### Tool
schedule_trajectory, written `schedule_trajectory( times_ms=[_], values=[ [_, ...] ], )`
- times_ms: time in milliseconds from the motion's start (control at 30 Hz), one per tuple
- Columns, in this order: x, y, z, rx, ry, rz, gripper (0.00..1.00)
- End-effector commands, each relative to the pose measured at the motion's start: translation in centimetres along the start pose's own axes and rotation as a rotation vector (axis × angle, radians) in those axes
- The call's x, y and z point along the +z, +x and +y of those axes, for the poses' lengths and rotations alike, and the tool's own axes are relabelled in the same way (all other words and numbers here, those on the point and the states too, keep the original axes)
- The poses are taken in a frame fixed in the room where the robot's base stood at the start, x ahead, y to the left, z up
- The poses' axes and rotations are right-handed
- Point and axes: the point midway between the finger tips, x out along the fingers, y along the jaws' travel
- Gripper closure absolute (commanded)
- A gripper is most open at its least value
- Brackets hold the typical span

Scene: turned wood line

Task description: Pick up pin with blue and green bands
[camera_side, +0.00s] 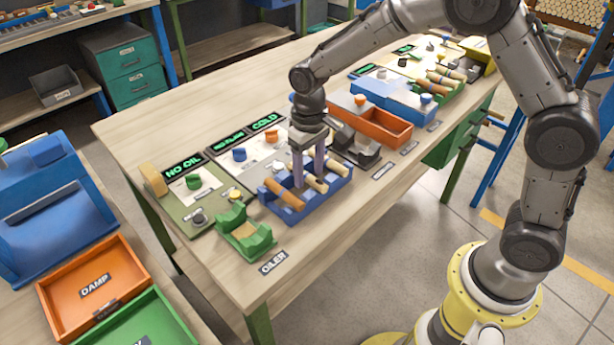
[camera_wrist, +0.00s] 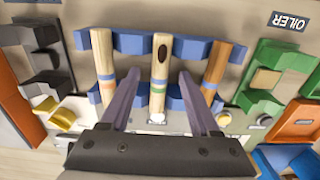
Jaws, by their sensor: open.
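The pin with blue and green bands (camera_wrist: 160,72) is pale wood with a dark oval spot near one end. It lies across the middle of the blue rack (camera_wrist: 128,42), between two other pins. The rack also shows in the side view (camera_side: 295,214). My gripper (camera_wrist: 160,76) is open and empty, with one finger on each side of this middle pin. In the side view my gripper (camera_side: 309,176) points down at the rack. Whether the fingers touch the pin cannot be told.
A pale pin (camera_wrist: 103,62) with orange and blue bands and a brown pin (camera_wrist: 216,70) lie beside the middle one, close outside the fingers.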

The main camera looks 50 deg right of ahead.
Motion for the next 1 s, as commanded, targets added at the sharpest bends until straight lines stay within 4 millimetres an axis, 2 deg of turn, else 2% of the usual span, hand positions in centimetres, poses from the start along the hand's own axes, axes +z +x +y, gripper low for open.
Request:
schedule_trajectory(
  times_ms=[300, 600, 667, 1000],
  values=[
    [0.01, 0.57, 0.01, 0.000, 0.000, 0.000, 0.38],
    [0.00, 0.54, 0.01, 0.000, 0.000, 0.001, 0.92],
    [0.00, 0.53, 0.01, 0.000, 0.000, 0.001, 1.00],
    [-0.02, 0.50, 0.00, 0.000, 0.000, 0.001, 1.00]
  ],
)
